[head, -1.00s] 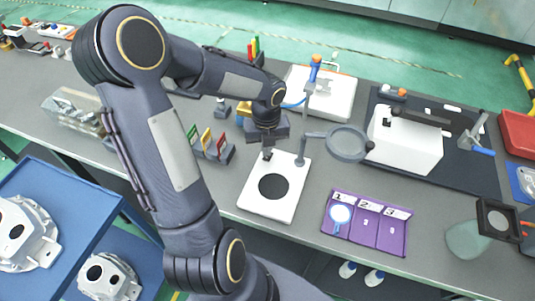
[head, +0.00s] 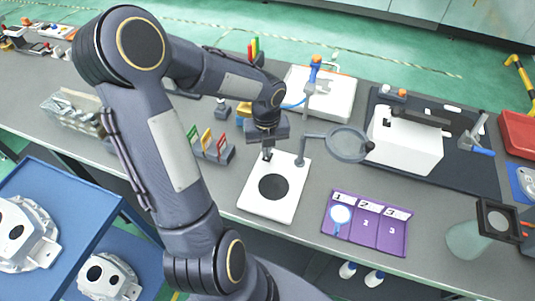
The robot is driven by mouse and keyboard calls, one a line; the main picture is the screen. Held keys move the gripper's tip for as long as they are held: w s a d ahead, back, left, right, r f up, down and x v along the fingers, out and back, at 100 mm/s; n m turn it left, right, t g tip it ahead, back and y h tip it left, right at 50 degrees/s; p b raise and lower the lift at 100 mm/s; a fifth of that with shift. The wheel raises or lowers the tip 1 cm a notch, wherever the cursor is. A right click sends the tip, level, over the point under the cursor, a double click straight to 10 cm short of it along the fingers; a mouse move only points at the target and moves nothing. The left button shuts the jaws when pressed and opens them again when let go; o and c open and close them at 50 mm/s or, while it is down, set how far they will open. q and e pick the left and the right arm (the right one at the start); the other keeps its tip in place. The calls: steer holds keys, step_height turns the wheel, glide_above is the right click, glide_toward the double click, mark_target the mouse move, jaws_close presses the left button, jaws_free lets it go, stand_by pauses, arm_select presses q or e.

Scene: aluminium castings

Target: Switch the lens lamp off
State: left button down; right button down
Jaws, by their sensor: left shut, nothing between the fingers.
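The lens lamp has a white base plate (head: 256,203) with a black disc on it. A grey jointed arm rises from the plate's back right corner and carries a round lens (head: 347,144) out to the right. I cannot tell for sure whether the lens is lit. My left gripper (head: 267,155) is shut and empty, pointing down at the back left corner of the base plate. Its fingertips are at or just above a small dark part there, which they partly hide. I cannot tell whether they touch it. My right gripper is not in view.
A purple mat (head: 366,233) numbered 1 to 3 lies in front, with a small magnifier on panel 1. A white box machine (head: 405,139) stands right of the lens. Coloured tags (head: 208,143) stand left of my gripper. Bare grey bench lies between the plate and the mat.

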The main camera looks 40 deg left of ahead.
arm_select(q)
steer(key=shift+f+b, duration=0.65)
steer(key=shift+f, duration=0.25)
stand_by(0.9)
steer(key=shift+r, duration=0.15)
step_height(320, 180, up, 7)
steer(key=p, duration=0.7)
stand_by(0.4)
steer(key=s+d+r+n+t+h, duration=0.2)
steer(key=s+d+r+n, duration=0.3)
steer(key=n, duration=0.9)
steer(key=s+d+r+n+t+h, duration=0.1)
steer(key=s+d+r+n+t, duration=0.2)
steer(key=n, duration=1.1)
steer(key=s+d+r, duration=0.3)
steer(key=s+r, duration=0.1)
steer(key=s, duration=0.2)
steer(key=shift+s+d+r+t+h, duration=0.3)
steer(key=shift+s+h, duration=0.1)
